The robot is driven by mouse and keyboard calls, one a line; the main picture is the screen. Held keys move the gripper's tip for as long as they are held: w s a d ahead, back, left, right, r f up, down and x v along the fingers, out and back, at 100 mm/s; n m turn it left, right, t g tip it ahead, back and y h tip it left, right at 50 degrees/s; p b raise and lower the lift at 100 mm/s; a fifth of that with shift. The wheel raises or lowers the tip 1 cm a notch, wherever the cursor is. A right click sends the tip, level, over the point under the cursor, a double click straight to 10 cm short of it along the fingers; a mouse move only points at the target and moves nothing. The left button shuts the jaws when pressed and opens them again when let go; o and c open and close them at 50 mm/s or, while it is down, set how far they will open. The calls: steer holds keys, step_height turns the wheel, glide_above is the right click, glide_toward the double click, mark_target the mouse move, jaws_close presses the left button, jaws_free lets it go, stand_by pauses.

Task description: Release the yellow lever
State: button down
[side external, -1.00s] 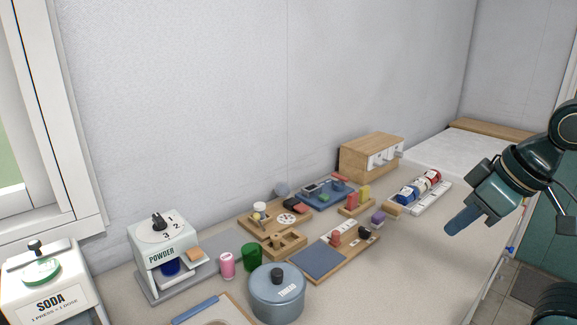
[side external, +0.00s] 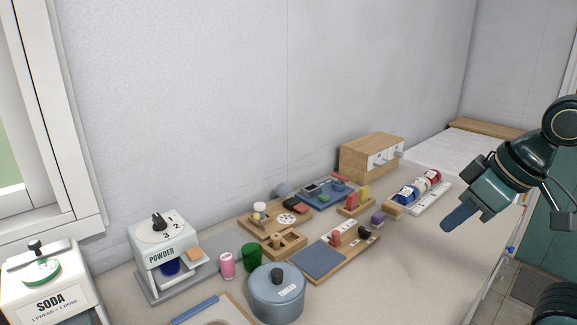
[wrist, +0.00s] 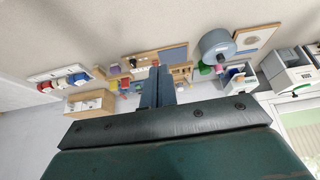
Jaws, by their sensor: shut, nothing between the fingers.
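A small upright yellow piece (side external: 364,193), which looks like the yellow lever, stands beside a red upright piece (side external: 351,200) on a small wooden base (side external: 357,208) in the middle of the counter. In the wrist view this area is small and partly crowded, and I cannot tell the lever's exact tilt. My gripper (side external: 446,228) is shut and empty, held in the air at the right, well apart from the lever. Its closed fingers (wrist: 160,72) also show in the wrist view, covering part of the counter items.
A wooden drawer box (side external: 365,157) stands behind. A wooden board with a blue pad (side external: 322,262), a blue-grey pot (side external: 277,296) and a powder dispenser (side external: 165,245) stand to the left. The counter's front right is clear.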

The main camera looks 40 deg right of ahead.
mark_target(260, 223)
steer(key=w+a+f+n+h, duration=0.15)
steer(key=w+a, duration=0.35)
steer(key=w, duration=0.7)
steer(key=w+a+f+n, duration=0.15)
steer(key=w+a, duration=0.25)
steer(key=w, duration=0.9)
steer(key=w+a+f+n+t, duration=0.1)
steer(key=w+a+f+n, duration=0.1)
steer(key=w+a+f, duration=0.2)
steer(key=w+a+h, duration=0.1)
steer(key=w+a, duration=0.1)
steer(key=a, duration=0.1)
steer(key=shift+f+t, duration=0.3)
steer(key=shift+f, duration=0.1)
steer(key=x, duration=0.9)
steer(key=shift+w+f, duration=0.2)
steer(key=shift+f, duration=0.05)
steer(key=shift+w+d, duration=0.85)
steer(key=shift+d, duration=0.3)
steer(key=shift+w+d+r, duration=0.15)
steer(key=shift+w+d, duration=0.2)
steer(key=shift+d, duration=0.15)
